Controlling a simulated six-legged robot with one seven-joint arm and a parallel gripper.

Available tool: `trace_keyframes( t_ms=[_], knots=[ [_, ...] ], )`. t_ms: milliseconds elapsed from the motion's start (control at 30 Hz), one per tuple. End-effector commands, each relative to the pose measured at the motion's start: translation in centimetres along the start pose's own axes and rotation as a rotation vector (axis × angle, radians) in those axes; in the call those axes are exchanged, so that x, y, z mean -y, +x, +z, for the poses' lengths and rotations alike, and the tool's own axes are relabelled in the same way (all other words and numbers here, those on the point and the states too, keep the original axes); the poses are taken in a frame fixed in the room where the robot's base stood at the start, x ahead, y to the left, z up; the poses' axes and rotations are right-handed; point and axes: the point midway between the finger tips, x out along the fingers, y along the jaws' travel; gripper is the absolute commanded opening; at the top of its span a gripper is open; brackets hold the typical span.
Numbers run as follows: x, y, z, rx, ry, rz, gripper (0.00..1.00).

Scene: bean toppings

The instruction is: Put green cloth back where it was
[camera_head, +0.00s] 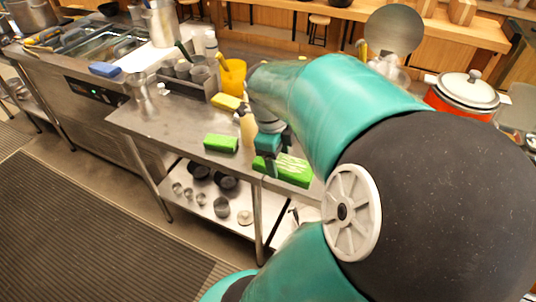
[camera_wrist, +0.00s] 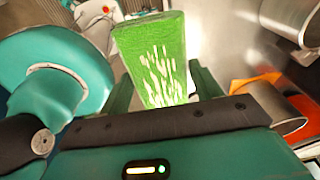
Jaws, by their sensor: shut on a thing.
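A bright green cloth (camera_head: 292,170) with pale streaks is in my gripper (camera_head: 271,160), near the front right edge of the steel table. In the wrist view, the green cloth (camera_wrist: 150,58) stands out between the two fingers of my gripper (camera_wrist: 163,90), which is shut on it. I cannot tell if its underside touches the table. A second green block-like piece (camera_head: 221,143) lies flat on the table to the left of my gripper. My arm hides the table to the right.
The steel table (camera_head: 180,135) has a clear front left part. A yellow jug (camera_head: 232,76), a yellow sponge (camera_head: 226,102) and a pale bottle (camera_head: 249,128) stand or lie behind the green pieces. A metal shaker (camera_head: 141,95) is at left. An orange pot (camera_head: 465,92) is at right.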

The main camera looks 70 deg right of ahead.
Motion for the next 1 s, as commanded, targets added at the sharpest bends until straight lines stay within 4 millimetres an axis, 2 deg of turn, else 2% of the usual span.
trace_keyframes(
  t_ms=[167, 600, 1000],
  knots=[
    [0.0, 0.3, -0.3, -0.001, 0.000, 0.005, 0.27],
    [4.1, 2.3, 1.1, -0.005, 0.004, 0.003, 0.27],
    [6.4, 3.3, 1.9, -0.006, 0.004, 0.002, 0.27]
  ],
)
